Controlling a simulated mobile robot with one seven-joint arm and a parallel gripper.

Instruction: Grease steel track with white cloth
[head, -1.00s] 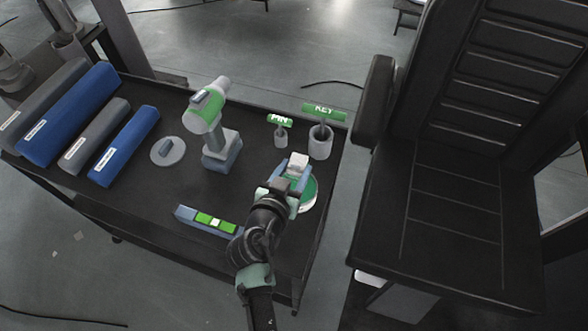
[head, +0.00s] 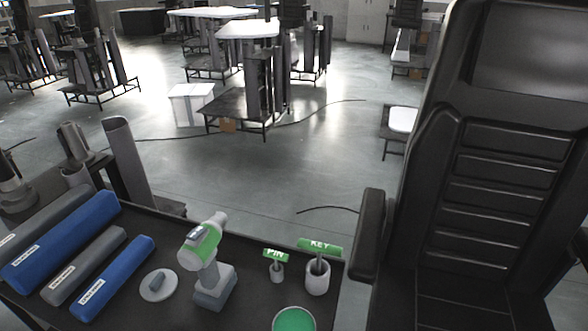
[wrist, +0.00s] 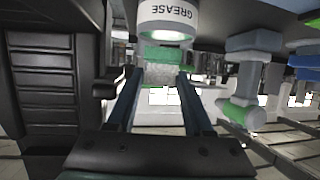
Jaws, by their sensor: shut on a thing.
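My gripper (wrist: 158,84) shows in the wrist view, its two fingers shut on the white cloth (wrist: 162,73). In the head view the tin's round green top (head: 294,319) is at the bottom edge, partly cut off. My gripper and the cloth are out of the head view. I cannot make out the steel track for certain in either view.
A dark cart top (head: 135,310) holds blue and grey rolls (head: 70,245), a green-and-grey drill (head: 205,250), and PIN (head: 276,256) and KEY (head: 320,246) tags in cups. A large black seat (head: 480,220) stands close on the right. Open floor (head: 250,180) lies beyond.

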